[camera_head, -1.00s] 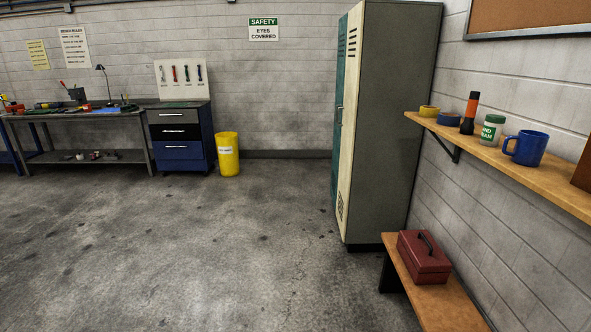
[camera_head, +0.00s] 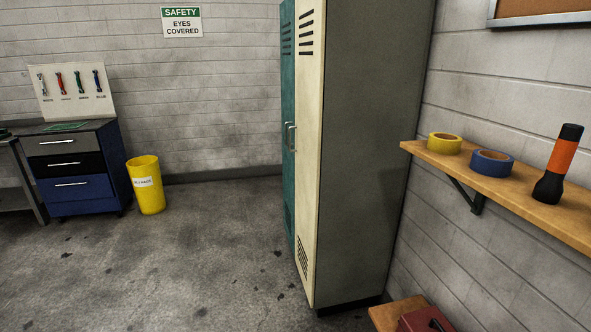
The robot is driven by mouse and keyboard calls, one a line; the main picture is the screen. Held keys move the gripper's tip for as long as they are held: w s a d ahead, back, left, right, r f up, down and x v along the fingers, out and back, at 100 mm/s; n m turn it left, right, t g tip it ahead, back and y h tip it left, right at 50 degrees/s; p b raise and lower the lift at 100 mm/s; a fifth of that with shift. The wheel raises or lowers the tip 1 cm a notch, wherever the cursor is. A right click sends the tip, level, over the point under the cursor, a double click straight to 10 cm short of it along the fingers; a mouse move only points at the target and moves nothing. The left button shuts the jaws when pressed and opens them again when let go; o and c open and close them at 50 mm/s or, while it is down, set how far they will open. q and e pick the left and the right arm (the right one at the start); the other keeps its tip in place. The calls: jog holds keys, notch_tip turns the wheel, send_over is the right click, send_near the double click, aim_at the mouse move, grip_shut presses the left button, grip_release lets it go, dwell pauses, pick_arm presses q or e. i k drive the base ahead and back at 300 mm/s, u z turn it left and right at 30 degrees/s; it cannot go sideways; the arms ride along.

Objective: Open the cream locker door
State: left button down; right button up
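The cream locker door (camera_head: 309,140) is the nearer of two doors on a tall grey locker (camera_head: 368,150), right of the middle. I see it at a steep angle. It looks shut, with vent slots at top and bottom. A metal handle (camera_head: 291,137) shows at the line between it and the teal door (camera_head: 288,110) beyond; I cannot tell which door it belongs to. Neither of my grippers is in view.
A wooden shelf (camera_head: 560,223) on the right wall holds yellow tape (camera_head: 444,143), blue tape (camera_head: 491,163) and a flashlight (camera_head: 557,165). Below are a bench (camera_head: 388,316) and a red toolbox (camera_head: 425,321). A yellow bin (camera_head: 147,188) stands left. The floor before the lockers is clear.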

aim_at(309, 15)
jog(key=u, duration=0.05)
jog(key=i, duration=2.7)
jog(key=z, duration=0.55)
